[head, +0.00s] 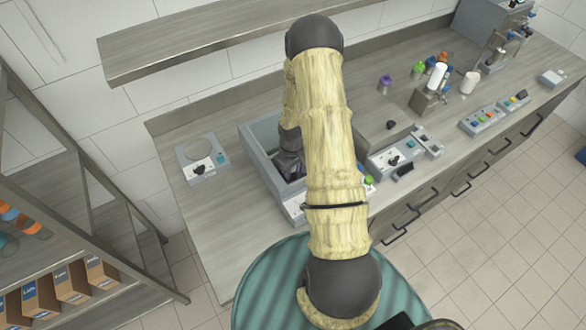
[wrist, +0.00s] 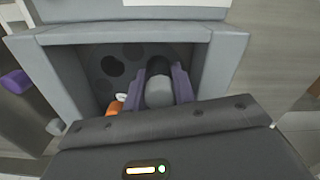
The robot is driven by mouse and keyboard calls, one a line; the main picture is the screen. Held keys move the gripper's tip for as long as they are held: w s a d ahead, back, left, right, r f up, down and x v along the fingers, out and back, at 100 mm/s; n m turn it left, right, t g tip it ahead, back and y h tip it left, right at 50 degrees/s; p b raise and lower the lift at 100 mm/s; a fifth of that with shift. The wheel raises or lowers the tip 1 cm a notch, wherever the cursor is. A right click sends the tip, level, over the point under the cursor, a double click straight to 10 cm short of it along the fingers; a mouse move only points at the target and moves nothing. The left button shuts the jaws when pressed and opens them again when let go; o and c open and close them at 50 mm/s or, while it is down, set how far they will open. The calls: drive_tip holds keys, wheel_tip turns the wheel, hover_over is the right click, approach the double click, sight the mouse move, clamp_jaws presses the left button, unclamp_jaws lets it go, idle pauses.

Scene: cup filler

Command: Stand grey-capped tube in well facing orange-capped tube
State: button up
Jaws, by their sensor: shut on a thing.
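My gripper (wrist: 168,88) is shut on the grey-capped tube (wrist: 159,93), whose rounded grey cap shows between the fingers in the wrist view. The tube's lower part is hidden, so I cannot tell whether it is in a well. Below it is a dark round rotor plate (wrist: 97,88) with several dark wells, inside a grey box (wrist: 225,55). The orange-capped tube (wrist: 115,106) shows in part at the lower left of the plate, beside my gripper. In the head view my gripper (head: 290,168) reaches into the grey box (head: 252,146); my arm covers much of it.
A purple-capped item (head: 385,83) and several other coloured caps stand farther right on the counter. A small panel with a ring (head: 203,165) lies left of the box, and another control panel (head: 393,160) lies right of it. A shelf (head: 200,42) hangs above the counter's back.

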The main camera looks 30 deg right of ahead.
drive_tip(key=shift+s+d+f, duration=0.1)
drive_tip(key=shift+f, duration=0.25)
drive_tip(key=o, duration=1)
drive_tip(key=shift+r, duration=0.1)
drive_tip(key=shift+r+p, duration=0.35)
drive_tip(key=shift+r, duration=0.25)
wheel_tip(320, 180, up, 12)
drive_tip(key=b, duration=0.4)
